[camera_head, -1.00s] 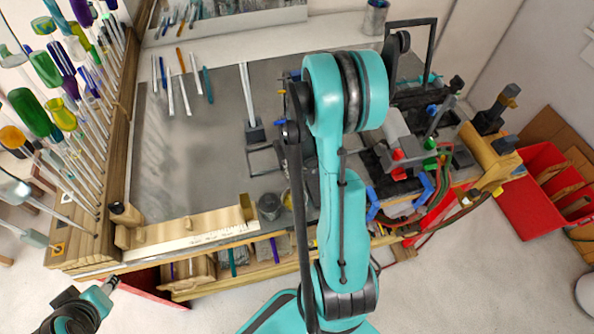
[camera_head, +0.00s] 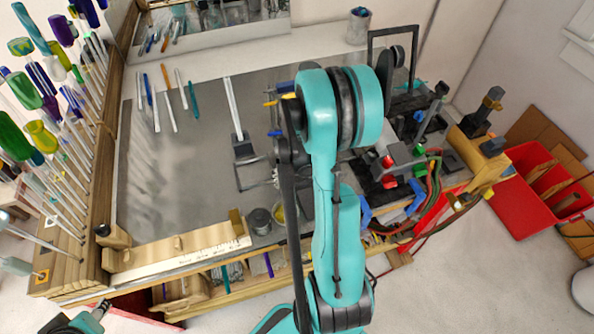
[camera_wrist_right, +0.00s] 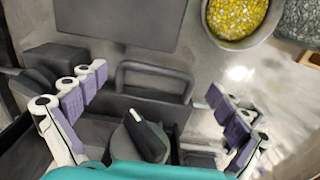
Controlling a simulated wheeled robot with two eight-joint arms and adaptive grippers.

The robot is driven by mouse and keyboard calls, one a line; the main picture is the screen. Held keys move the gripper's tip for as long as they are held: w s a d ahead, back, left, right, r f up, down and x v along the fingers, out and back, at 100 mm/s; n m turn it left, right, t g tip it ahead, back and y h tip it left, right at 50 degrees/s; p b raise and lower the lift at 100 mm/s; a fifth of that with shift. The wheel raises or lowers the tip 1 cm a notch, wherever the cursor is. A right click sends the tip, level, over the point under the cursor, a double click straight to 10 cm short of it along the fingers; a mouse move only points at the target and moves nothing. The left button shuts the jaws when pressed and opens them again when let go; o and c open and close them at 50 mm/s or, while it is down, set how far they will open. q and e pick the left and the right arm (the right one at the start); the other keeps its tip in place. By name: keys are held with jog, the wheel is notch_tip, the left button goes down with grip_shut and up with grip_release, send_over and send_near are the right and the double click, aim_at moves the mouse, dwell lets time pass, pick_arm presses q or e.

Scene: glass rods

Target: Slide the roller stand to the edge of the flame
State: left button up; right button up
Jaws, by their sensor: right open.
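In the right wrist view, a dark grey stand with a loop handle (camera_wrist_right: 152,82) lies between the fingers of my right gripper (camera_wrist_right: 157,93). It looks like the roller stand. The gripper is open, with a finger group on each side of the loop; contact cannot be told. In the head view, my right arm hides most of that gripper and part of the bench behind it. The torch (camera_head: 388,163) with red knobs stands right of my arm; no flame is visible. Only a bit of my left arm shows at the lower left; its fingers are not visible.
A cup of yellow grains (camera_wrist_right: 235,18) is close by in the wrist view. A grey pot (camera_head: 260,221) stands near the bench's front. Glass rods (camera_head: 167,95) lie at the back left; coloured rods fill the left rack. Open bench top (camera_head: 185,185) lies left of the gripper.

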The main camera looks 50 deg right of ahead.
notch_tip(320, 180, up, 11)
jog(key=shift+s+r, duration=0.15)
dwell(2.4)
